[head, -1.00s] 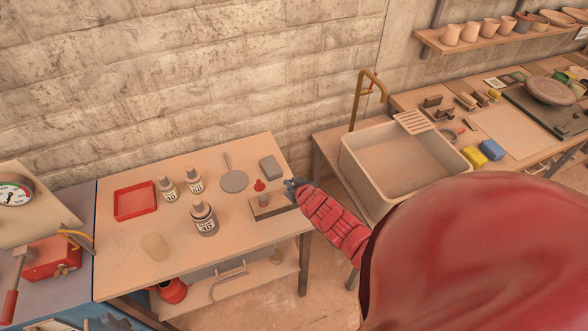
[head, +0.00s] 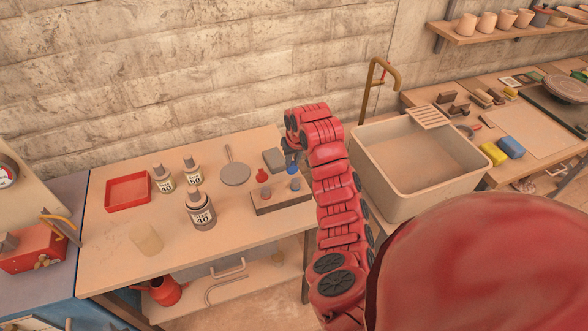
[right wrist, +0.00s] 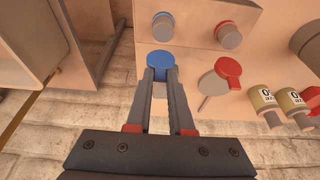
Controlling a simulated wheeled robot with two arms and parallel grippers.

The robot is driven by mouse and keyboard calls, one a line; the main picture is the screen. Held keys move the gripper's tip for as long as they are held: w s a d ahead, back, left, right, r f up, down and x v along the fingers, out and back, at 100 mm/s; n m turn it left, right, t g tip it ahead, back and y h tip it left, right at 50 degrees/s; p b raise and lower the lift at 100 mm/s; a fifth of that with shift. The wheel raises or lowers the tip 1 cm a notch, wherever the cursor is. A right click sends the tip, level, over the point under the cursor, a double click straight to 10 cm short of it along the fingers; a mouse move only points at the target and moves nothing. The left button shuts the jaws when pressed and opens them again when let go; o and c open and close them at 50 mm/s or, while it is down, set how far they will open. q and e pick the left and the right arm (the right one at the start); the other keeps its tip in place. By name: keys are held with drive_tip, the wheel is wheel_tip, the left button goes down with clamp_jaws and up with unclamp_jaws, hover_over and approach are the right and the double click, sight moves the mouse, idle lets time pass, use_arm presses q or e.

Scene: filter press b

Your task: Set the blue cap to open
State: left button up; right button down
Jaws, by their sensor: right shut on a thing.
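The wooden block (head: 268,207) sits at the right end of the table and carries two short posts. The blue-ringed post (head: 295,184) is on its right; the red-ringed post (right wrist: 228,37) also shows in the right wrist view. The blue cap (right wrist: 159,61) is apart from its post, between my right fingertips. My right gripper (head: 292,159) is shut on it, behind the block; the arm partly hides it in the head view. A red cap (head: 262,175) shows behind the red-ringed post; whether it touches anything is unclear. My left gripper is not in view.
Three labelled bottles, including one (head: 202,212) in front, stand left of the block. A sink (head: 415,160) stands to the right.

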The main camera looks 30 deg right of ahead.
drive_tip(key=shift+w+f+g+b, duration=0.1)
drive_tip(key=shift+f+g+b, duration=0.25)
drive_tip(key=shift+b, duration=0.3)
